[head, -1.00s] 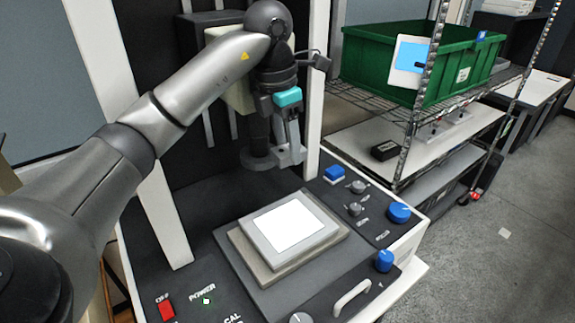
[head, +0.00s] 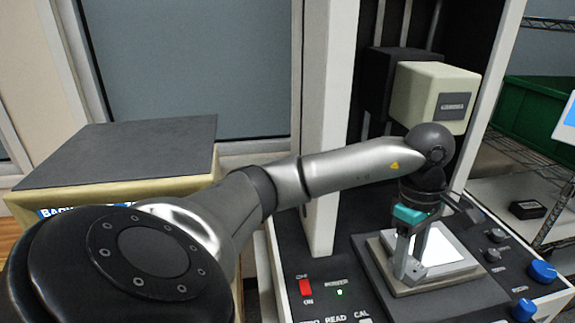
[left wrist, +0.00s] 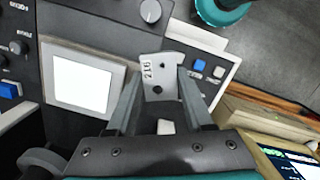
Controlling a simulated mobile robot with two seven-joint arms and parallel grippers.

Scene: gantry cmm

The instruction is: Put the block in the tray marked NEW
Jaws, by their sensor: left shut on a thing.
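In the head view the gripper and block overlap the left edge of the grey stage plate with a white square (head: 437,249); the gap below the block is hard to judge. I see no tray marked NEW in either view. My right gripper is not in view.
A cream box-like stand with a dark top (head: 120,152) and a partly hidden blue label is at left. The machine's white upright (head: 330,120) stands between it and the stage. A green bin (head: 530,115) sits on a wire rack at right. Knobs and buttons line the console.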

